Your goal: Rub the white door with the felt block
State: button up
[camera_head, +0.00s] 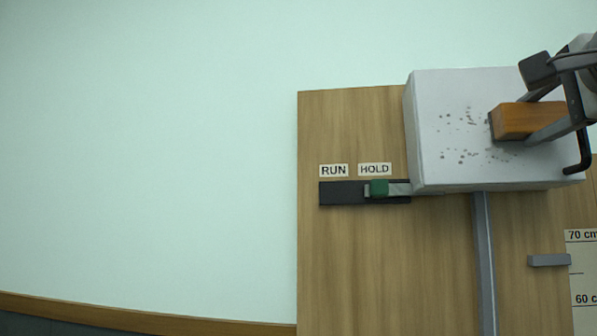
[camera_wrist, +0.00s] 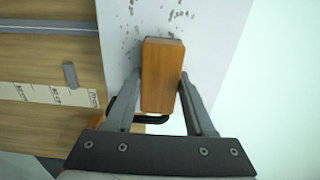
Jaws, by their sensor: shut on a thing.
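The white door (camera_head: 440,120) is the front of a box on a wooden panel, at the upper right of the head view. It has a scatter of grey specks across its middle. It also shows in the wrist view (camera_wrist: 211,45). My gripper (camera_head: 512,122) is shut on the felt block, whose orange-brown wooden back (camera_head: 530,119) shows with a dark layer at its door-side end. In the wrist view the block (camera_wrist: 162,75) sits between my two fingers. Its dark end is at the door, right beside the specks; I cannot tell whether it presses on the surface.
A black handle (camera_head: 577,130) is at the door's right. A grey rail (camera_head: 484,260), a grey peg (camera_head: 548,260) and a centimetre scale (camera_head: 584,270) are below.

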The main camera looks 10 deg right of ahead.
jog(key=shift+v, duration=2.85)
jog(key=shift+r, duration=0.1)
jog(key=v, duration=0.3)
jog(key=shift+a+b, duration=0.1)
jog(key=shift+b, duration=0.2)
